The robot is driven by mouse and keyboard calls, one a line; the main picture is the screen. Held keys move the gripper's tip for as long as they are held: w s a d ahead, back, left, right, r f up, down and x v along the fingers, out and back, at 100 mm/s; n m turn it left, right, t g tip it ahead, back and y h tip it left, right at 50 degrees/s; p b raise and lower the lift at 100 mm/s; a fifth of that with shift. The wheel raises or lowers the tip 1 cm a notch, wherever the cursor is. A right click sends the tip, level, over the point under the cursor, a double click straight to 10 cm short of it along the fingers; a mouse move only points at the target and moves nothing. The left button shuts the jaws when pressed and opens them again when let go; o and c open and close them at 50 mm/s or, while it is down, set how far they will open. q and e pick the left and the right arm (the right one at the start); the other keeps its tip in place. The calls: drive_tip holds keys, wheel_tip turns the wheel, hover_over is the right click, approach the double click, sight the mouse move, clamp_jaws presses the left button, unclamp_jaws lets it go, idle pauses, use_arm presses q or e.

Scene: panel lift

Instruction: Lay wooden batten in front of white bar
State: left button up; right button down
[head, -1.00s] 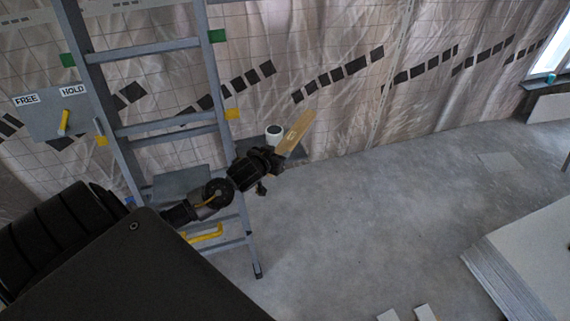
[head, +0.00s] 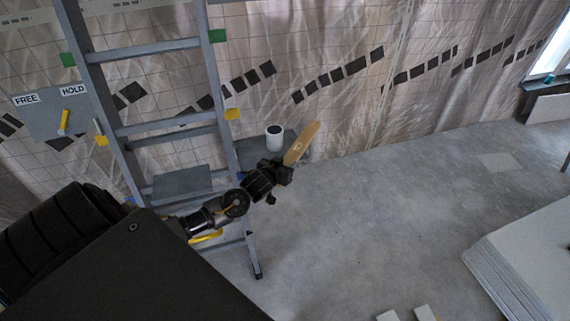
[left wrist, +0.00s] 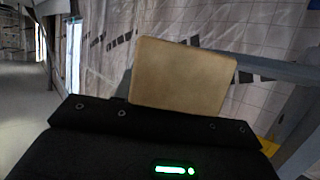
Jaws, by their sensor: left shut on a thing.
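The wooden batten (head: 303,143) is a flat, light-brown piece held in my left gripper (head: 284,170). It sticks out up and to the right from the jaws, in front of the tiled wall. In the left wrist view the batten (left wrist: 183,76) stands out beyond the black gripper body, its near part hidden by it. Two small white pieces, one (head: 388,315) left of the other (head: 426,312), are cut off by the bottom edge of the head view; I cannot tell whether either is the white bar. My right gripper is not in view.
A grey ladder (head: 160,130) stands left of my left gripper. A white cup (head: 274,138) sits on a grey shelf (head: 250,152) behind the gripper. A stack of pale panels (head: 530,260) lies at right. The grey floor (head: 370,220) between is clear.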

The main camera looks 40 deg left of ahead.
use_arm(q)
drive_tip(key=shift+f, duration=0.1)
drive_tip(key=o, duration=1.1)
drive_tip(key=v, duration=1.2)
